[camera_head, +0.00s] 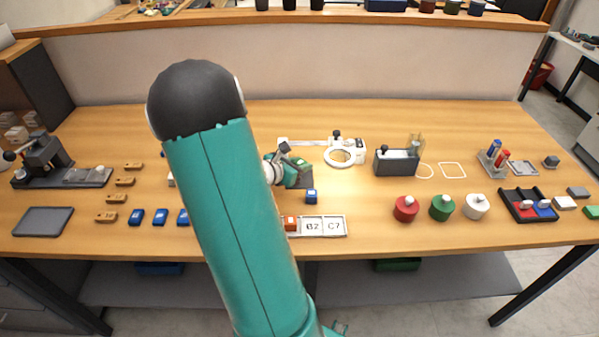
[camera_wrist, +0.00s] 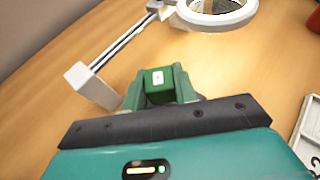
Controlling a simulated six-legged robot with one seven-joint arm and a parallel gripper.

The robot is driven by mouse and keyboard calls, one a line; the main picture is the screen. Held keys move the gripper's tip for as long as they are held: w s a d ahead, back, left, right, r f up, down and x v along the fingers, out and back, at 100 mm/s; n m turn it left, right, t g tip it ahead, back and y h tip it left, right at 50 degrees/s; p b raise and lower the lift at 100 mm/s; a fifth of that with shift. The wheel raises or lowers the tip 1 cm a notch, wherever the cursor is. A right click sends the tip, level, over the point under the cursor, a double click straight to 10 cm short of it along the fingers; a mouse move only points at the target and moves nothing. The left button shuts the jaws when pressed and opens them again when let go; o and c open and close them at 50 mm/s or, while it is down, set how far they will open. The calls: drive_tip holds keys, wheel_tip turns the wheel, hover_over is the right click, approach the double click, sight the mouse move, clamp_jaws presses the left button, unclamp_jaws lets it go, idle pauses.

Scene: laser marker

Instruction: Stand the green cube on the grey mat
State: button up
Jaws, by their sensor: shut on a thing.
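The green cube (camera_wrist: 159,79), with a small white label on its face, sits between the two fingers of my gripper (camera_wrist: 158,88) in the wrist view. My gripper is shut on it. In the head view my gripper (camera_head: 299,173) is over the middle of the table, partly hidden by my own arm, and the cube is hard to tell from the green fingers there. The grey mat (camera_head: 43,222) lies flat and bare at the table's front left, well to the left of my gripper.
A ring magnifier (camera_head: 343,156) lies behind my gripper. A blue block (camera_head: 311,196) and a plate marked B2 and C7 (camera_head: 322,227) are in front. Blue blocks (camera_head: 160,217), brown pieces (camera_head: 124,181) and a dark device (camera_head: 45,160) are near the mat.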

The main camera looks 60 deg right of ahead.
drive_tip(key=shift+w+f, duration=0.1)
drive_tip(key=shift+f, duration=1.55)
drive_tip(key=shift+d+f, duration=0.1)
drive_tip(key=shift+f, duration=0.05)
drive_tip(key=o, duration=0.9)
drive_tip(key=shift+o, duration=0.2)
drive_tip(key=shift+r, duration=0.2)
drive_tip(key=v, duration=1.2)
drive_tip(key=a+r+m+t+y, duration=0.3)
drive_tip(key=a+r+m+y, duration=0.1)
drive_tip(key=a, duration=0.9)
drive_tip(key=a+r+m+t+y, duration=0.3)
drive_tip(key=a+r, duration=0.4)
drive_tip(key=a, duration=0.5)
drive_tip(key=a+r+m+t+y, duration=0.3)
drive_tip(key=a+r+m+y, duration=0.3)
drive_tip(key=a, duration=0.7)
drive_tip(key=shift+w+a+r+m+t, duration=0.2)
drive_tip(key=shift+a+m+t, duration=0.15)
drive_tip(key=shift+m, duration=0.35)
